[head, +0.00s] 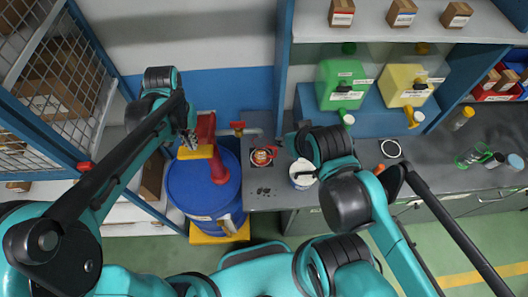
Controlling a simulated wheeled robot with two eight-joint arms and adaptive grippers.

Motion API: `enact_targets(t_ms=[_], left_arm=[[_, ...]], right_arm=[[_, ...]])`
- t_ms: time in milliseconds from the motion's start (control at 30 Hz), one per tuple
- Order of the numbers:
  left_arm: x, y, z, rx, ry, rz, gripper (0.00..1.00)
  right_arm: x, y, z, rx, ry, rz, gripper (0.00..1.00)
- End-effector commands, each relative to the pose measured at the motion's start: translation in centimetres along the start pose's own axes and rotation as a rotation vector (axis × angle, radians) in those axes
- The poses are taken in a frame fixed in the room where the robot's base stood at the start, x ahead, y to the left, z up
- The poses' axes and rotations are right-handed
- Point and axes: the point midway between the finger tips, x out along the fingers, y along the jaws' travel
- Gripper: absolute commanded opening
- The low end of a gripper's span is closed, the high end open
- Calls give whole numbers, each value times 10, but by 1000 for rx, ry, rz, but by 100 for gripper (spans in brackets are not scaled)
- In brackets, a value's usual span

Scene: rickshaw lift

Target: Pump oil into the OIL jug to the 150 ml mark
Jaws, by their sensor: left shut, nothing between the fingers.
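A blue drum (188,190) stands left of the counter with a red pump (218,165) on top. A yellow piece (195,152) sits at the pump's upper left. My left gripper (188,141) is shut and empty, just above the yellow piece; I cannot tell whether they touch. A white jug-like container (302,172) is at the counter's front edge; its lettering and any oil level are too small to read, so I cannot confirm it is the OIL jug. My right arm reaches beside and over it. Its fingers are hidden behind the dark arm links.
A green canister (342,84) and a yellow canister (402,84) stand on a blue stand. A wire cage (65,80) is at left.

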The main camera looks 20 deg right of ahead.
Motion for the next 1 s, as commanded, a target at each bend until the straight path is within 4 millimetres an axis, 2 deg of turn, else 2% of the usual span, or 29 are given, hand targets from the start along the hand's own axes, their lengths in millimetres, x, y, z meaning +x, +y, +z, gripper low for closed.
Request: enact_targets(t_ms=[1000], left_arm=[[42, 0, 0, 0, 1, 0, 0]], right_arm=[[28, 0, 20, 0, 0, 0, 40]])
